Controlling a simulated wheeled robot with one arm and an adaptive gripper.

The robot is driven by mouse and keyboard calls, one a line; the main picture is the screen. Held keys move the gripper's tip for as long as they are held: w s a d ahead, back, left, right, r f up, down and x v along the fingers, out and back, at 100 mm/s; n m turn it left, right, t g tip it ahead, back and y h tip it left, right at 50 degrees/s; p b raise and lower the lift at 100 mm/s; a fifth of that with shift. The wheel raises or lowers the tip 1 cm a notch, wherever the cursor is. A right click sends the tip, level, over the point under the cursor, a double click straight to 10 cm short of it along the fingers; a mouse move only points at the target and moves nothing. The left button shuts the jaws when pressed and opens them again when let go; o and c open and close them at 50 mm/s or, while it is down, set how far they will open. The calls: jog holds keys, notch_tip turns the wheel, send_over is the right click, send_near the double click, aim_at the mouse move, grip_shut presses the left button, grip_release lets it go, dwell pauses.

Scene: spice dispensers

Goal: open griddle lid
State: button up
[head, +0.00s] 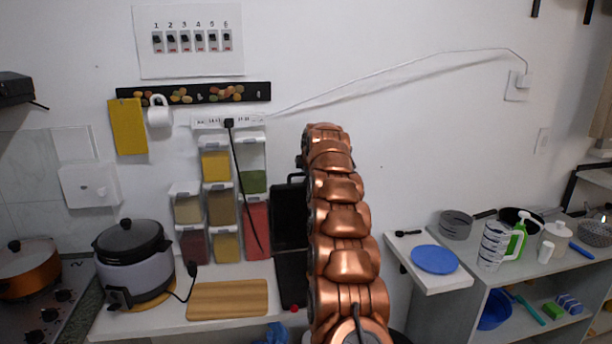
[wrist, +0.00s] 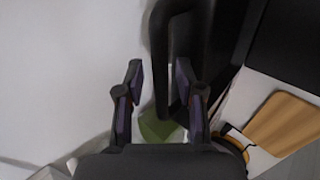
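The black griddle stands partly hidden behind my copper arm in the head view. Its lid (head: 287,215) is raised upright near the wall, above the flat dark base (head: 290,278). In the wrist view the dark lid (wrist: 213,35) fills the upper middle, and its bar handle (wrist: 160,40) runs down between my fingers. My gripper (wrist: 159,78) is open around the handle, which lies nearer the right finger. A gap shows on the left, so it does not look clamped. In the head view my gripper is hidden behind my arm.
A wooden board (head: 228,299) lies left of the griddle base, with a rice cooker (head: 133,265) further left. Spice dispensers (head: 222,208) hang on the wall beside the lid. A black plug cable (head: 242,190) hangs across them. A side shelf holds a blue plate (head: 435,259).

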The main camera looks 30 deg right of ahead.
jog(key=shift+s, duration=0.1)
jog(key=v, duration=1.2)
dwell(0.4)
dwell(0.5)
jog(key=s+a+f+m+g+y, duration=0.2)
jog(key=s+a+f+m, duration=0.15)
jog(key=s+a, duration=0.7)
jog(key=s+a+f+m+g+y, duration=0.1)
jog(key=s+a+f+m+g, duration=0.3)
jog(key=s+a, duration=0.7)
jog(key=s+a+f+m+g, duration=0.1)
jog(key=s+a+f+m, duration=0.1)
jog(key=s, duration=0.9)
jog(key=s+a+f+m+g, duration=0.2)
jog(key=s+f, duration=0.5)
jog(key=s, duration=0.4)
jog(key=s+a+f+m+g, duration=0.1)
jog(key=s+a+f, duration=0.3)
jog(key=s, duration=0.7)
jog(key=shift+a+f+m, duration=0.25)
jog(key=shift+a+m, duration=0.05)
jog(key=shift+m, duration=0.55)
jog(key=shift+s, duration=0.1)
